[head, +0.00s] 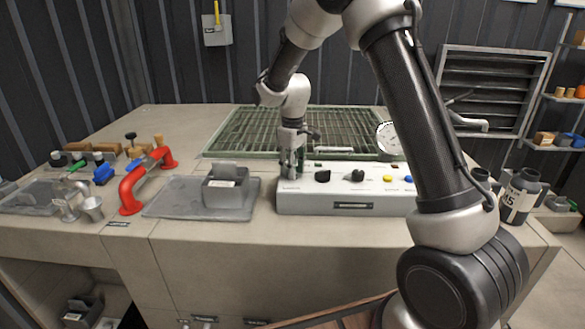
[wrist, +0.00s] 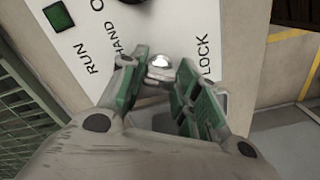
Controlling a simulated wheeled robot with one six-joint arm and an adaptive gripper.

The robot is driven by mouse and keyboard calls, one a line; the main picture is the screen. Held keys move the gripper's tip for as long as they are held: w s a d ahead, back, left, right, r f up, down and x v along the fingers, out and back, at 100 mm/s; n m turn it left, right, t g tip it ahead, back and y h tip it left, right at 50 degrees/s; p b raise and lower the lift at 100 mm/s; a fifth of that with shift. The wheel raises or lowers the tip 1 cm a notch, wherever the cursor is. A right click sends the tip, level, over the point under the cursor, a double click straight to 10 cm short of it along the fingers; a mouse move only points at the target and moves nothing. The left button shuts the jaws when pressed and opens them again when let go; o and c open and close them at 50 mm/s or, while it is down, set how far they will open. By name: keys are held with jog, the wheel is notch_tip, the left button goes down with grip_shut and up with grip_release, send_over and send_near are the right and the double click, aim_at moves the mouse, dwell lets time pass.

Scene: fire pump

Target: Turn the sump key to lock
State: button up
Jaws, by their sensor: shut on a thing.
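The sump key (wrist: 159,64) shows in the wrist view as a small shiny metal piece between the green-padded fingers of my gripper (wrist: 158,82). My gripper is shut on it, and the pads hide its sides. The word LOCK is printed on the white panel (wrist: 180,28) just right of the fingers, and RUN and HAND are to the left. I cannot tell which mark the key points to. In the head view my gripper (head: 291,165) points down at the left end of the control box (head: 305,203). The key is hidden there.
Black knobs (head: 322,176) and yellow and blue buttons (head: 387,178) lie right of my gripper on the box. A grey block (head: 226,190) on a tray stands to the left, beside a red curved handle (head: 133,190). A green grate (head: 240,135) and round gauge (head: 388,138) are behind.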

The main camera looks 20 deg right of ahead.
jog(key=m, duration=0.5)
jog(key=shift+m, duration=0.3)
jog(key=m, duration=0.5)
jog(key=shift+m, duration=0.4)
jog(key=o, duration=1)
jog(key=shift+r, duration=0.1)
notch_tip(320, 180, up, 12)
jog(key=shift+f, duration=0.1)
